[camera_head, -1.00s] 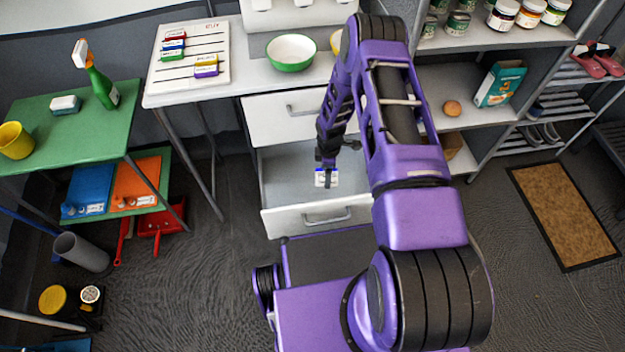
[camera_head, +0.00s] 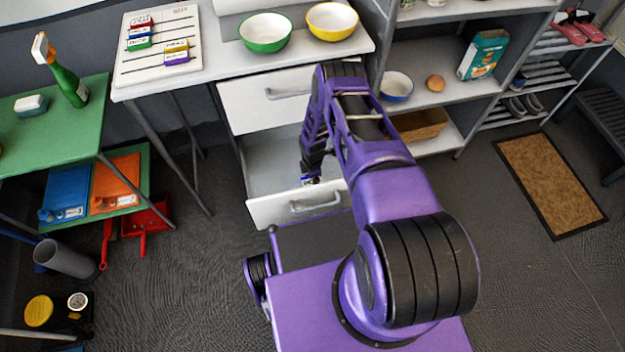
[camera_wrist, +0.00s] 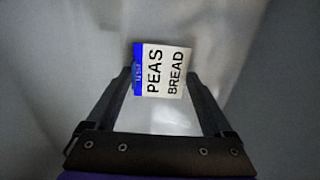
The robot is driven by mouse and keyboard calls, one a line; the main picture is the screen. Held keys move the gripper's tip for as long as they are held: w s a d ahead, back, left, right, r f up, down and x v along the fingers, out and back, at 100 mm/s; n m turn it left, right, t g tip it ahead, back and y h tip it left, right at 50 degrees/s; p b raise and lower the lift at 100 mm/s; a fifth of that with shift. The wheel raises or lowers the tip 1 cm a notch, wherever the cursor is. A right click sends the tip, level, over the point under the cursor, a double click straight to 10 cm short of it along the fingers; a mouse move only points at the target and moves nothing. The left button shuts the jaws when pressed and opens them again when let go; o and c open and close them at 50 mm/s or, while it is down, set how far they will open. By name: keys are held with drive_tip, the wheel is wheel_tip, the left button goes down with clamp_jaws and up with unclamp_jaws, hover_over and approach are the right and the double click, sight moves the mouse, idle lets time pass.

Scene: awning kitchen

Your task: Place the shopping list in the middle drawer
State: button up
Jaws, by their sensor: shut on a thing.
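The shopping list (camera_wrist: 165,71) is a small white card with a blue strip and the words PEAS and BREAD, seen in the wrist view. My gripper (camera_wrist: 162,84) is shut on it, with the card between its two fingertips. In the head view, my gripper (camera_head: 311,180) points down into the open middle drawer (camera_head: 270,168), close to its front panel. Only a sliver of the card shows there, and my arm covers the drawer's right part. The wrist view shows pale, blurred surfaces around the card; I cannot tell whether it touches the drawer floor.
A closed top drawer (camera_head: 280,98) sits just above the open one. A green bowl (camera_head: 265,34) and a yellow bowl (camera_head: 332,21) stand on the counter above. Shelves (camera_head: 440,60) stand to the right; a green table (camera_head: 50,120) is at the left.

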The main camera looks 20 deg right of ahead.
drive_tip(key=shift+f, duration=0.15)
drive_tip(key=o, duration=1.2)
wheel_tip(320, 180, up, 12)
drive_tip(key=shift+r+p, duration=0.2)
drive_tip(key=shift+p, duration=1.05)
drive_tip(key=shift+r, duration=0.1)
